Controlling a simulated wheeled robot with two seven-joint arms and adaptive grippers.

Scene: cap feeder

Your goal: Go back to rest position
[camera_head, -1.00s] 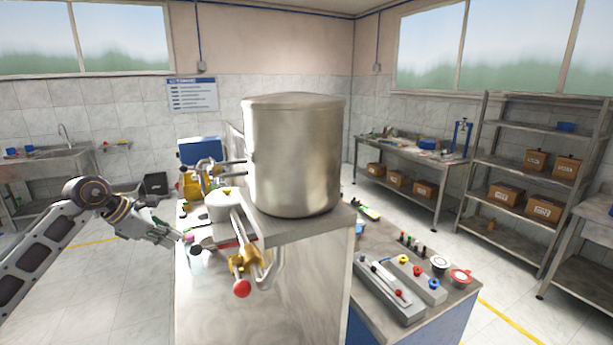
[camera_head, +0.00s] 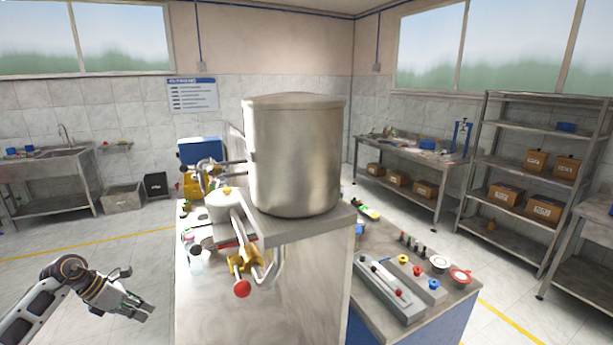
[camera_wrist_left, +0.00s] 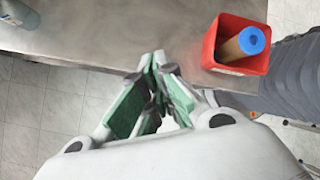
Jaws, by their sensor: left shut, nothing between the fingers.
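My left gripper (camera_head: 136,300) is low at the left in the head view, over the floor and left of the steel cabinet with the tank. It is apart from the cabinet and holds nothing. In the left wrist view its green-padded fingers (camera_wrist_left: 156,62) come together at the tips with nothing between them. My right gripper is not in view.
The steel cabinet (camera_head: 260,315) bears a large tank (camera_head: 293,160) and a valve with a red knob (camera_head: 242,288). In the left wrist view, a red box (camera_wrist_left: 217,54) with a blue-topped cylinder (camera_wrist_left: 250,40) stands by a metal edge. Open floor surrounds my left arm.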

